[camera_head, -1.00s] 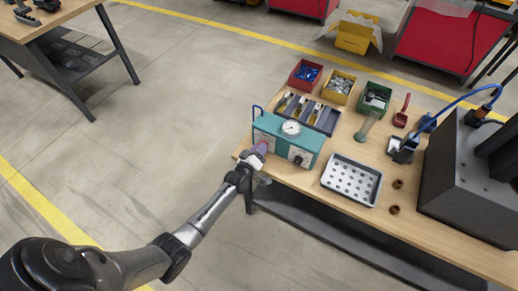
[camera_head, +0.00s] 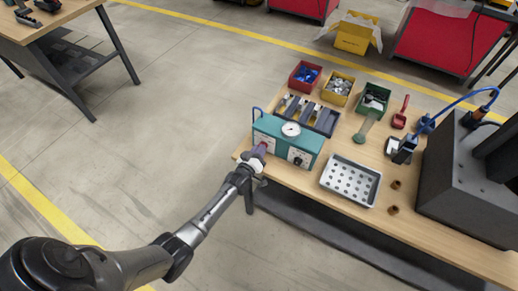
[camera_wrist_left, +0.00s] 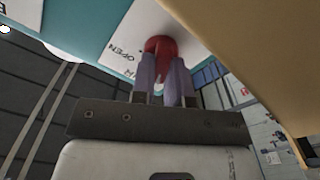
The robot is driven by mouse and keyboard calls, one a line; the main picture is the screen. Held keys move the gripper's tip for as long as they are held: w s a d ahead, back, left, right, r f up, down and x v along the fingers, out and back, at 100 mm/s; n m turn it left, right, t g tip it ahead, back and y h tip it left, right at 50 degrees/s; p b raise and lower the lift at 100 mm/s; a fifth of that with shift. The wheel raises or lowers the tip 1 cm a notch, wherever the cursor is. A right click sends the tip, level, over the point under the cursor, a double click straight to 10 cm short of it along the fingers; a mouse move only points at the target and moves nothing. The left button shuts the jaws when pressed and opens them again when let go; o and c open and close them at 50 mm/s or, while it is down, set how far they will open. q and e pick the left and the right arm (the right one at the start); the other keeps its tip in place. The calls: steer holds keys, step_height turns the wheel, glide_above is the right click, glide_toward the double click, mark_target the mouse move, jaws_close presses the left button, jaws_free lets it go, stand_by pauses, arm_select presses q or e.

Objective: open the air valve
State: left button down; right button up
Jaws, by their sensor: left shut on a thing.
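The air valve is a red knob (camera_wrist_left: 160,45) on the white label of a teal control box (camera_head: 305,143), with the printed word OPEN beside it in the left wrist view. The box stands at the left front corner of the wooden bench and has a round gauge (camera_head: 291,128) on top. My left gripper (camera_head: 262,148) reaches the left part of the box's front face. Its two purple fingers (camera_wrist_left: 163,68) are shut on the red knob, one on each side. In the head view the gripper hides the knob.
A perforated grey tray (camera_head: 337,187) lies right of the box. A grey compartment tray (camera_head: 326,122) sits behind it, with red (camera_head: 305,75), yellow (camera_head: 338,88) and green (camera_head: 374,99) bins farther back. The floor left of the bench is clear.

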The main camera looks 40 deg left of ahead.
arm_select(q)
steer(key=m+p, duration=0.1)
steer(key=m, duration=0.2)
steer(key=shift+d+r+m, duration=0.1)
steer(key=shift+r+m, duration=0.05)
steer(key=shift+m, duration=0.25)
steer(key=m, duration=0.3)
steer(key=shift+d+m, duration=0.1)
steer(key=shift+m, duration=0.2)
steer(key=m, duration=0.2)
steer(key=shift+m, duration=0.3)
steer(key=m, duration=0.4)
steer(key=shift+d, duration=0.1)
steer(key=shift+m, duration=0.6)
steer(key=c, duration=1.1)
jaws_free()
